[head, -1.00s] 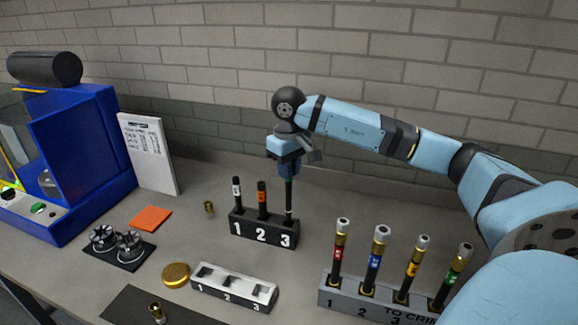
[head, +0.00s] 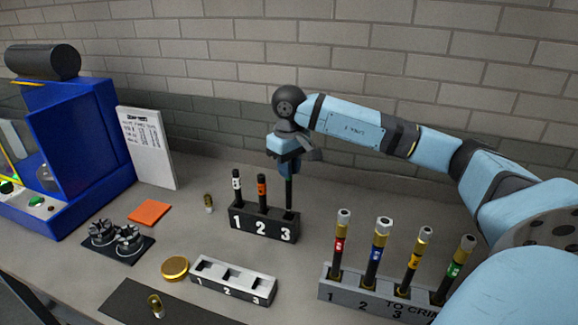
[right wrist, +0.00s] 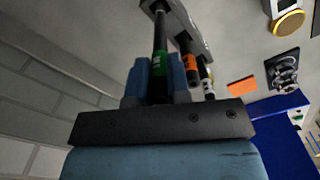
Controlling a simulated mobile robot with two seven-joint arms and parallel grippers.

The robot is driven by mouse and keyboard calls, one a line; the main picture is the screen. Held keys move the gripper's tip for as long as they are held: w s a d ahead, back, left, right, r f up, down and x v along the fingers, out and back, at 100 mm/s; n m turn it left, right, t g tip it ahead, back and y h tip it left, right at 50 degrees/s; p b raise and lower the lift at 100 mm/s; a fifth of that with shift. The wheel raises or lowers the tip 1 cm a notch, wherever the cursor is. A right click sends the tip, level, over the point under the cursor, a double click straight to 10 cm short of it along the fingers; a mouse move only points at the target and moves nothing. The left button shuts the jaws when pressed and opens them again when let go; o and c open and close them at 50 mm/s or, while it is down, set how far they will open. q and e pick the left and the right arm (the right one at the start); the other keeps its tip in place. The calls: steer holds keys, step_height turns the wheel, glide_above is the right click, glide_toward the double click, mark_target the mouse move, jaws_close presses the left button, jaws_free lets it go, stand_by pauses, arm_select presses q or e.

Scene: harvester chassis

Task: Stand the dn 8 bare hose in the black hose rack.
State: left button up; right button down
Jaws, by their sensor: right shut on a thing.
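The black hose rack (head: 264,226) stands mid-table, its slots marked 1, 2 and 3. My right gripper (head: 290,173) points down above slot 3, shut on a dark bare hose (head: 289,198) with a green band. The hose is upright and its lower end meets the rack at slot 3; how deep it sits is hidden. In the right wrist view the green-banded hose (right wrist: 160,45) runs from between my fingers (right wrist: 159,85) towards the rack. Hoses with a white band (head: 237,185) and an orange band (head: 262,190) stand in slots 1 and 2. My left gripper is out of view.
A grey crimp rack (head: 345,292) with several fitted hoses stands at front right, below my right arm. A white-topped numbered block (head: 233,282) lies in front of the black rack. A blue machine (head: 80,140) is at left. Bare table lies around the black rack.

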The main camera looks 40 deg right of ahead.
step_height(320, 180, down, 6)
steer(key=b, duration=0.4)
steer(key=shift+f, duration=0.15)
stand_by(1.1)
steer(key=c, duration=1)
jaws_free()
step_height(320, 180, up, 14)
steer(key=shift+f+b, duration=0.1)
steer(key=shift+b, duration=0.25)
